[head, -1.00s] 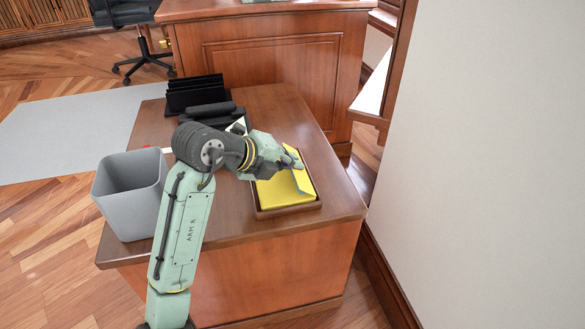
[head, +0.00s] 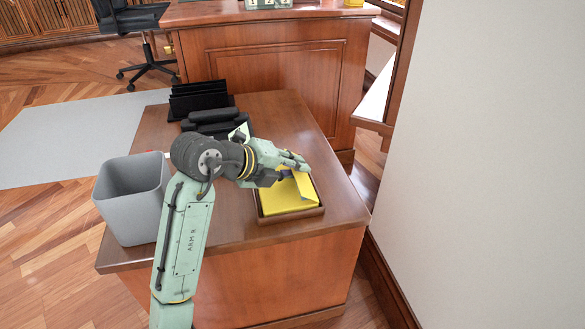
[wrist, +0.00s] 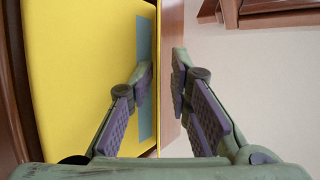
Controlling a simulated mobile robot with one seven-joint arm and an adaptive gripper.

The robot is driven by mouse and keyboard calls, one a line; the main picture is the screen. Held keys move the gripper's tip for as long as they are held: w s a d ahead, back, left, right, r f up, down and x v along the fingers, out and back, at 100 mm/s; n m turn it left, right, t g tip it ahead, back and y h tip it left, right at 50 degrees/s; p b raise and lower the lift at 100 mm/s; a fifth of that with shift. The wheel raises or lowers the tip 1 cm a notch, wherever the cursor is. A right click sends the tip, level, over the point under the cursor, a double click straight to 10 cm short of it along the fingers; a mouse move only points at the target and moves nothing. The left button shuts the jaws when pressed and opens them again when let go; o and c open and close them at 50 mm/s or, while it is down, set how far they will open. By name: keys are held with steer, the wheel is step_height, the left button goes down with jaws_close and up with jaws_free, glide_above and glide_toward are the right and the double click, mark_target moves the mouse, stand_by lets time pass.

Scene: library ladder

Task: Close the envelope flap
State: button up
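The yellow envelope (head: 285,198) lies in a shallow brown tray (head: 292,216) on the wooden desk. Its flap (head: 306,187) stands raised at the right side. In the wrist view the envelope (wrist: 75,70) fills the left, with a blue-grey strip (wrist: 146,45) near its right edge. My gripper (head: 300,166) is just above the envelope, near the flap's far end. In the wrist view its fingers (wrist: 163,78) are apart, with a thin yellow edge between them. I cannot tell whether either finger touches the flap.
A grey bin (head: 132,200) stands at the desk's left side. A black file rack (head: 198,98) and a black desk device (head: 217,122) are at the back of the desk (head: 258,233). A pale wall is at right. The desk's right strip is clear.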

steer(key=shift+a, duration=0.1)
steer(key=shift+v, duration=3.95)
steer(key=shift+c, duration=0.2)
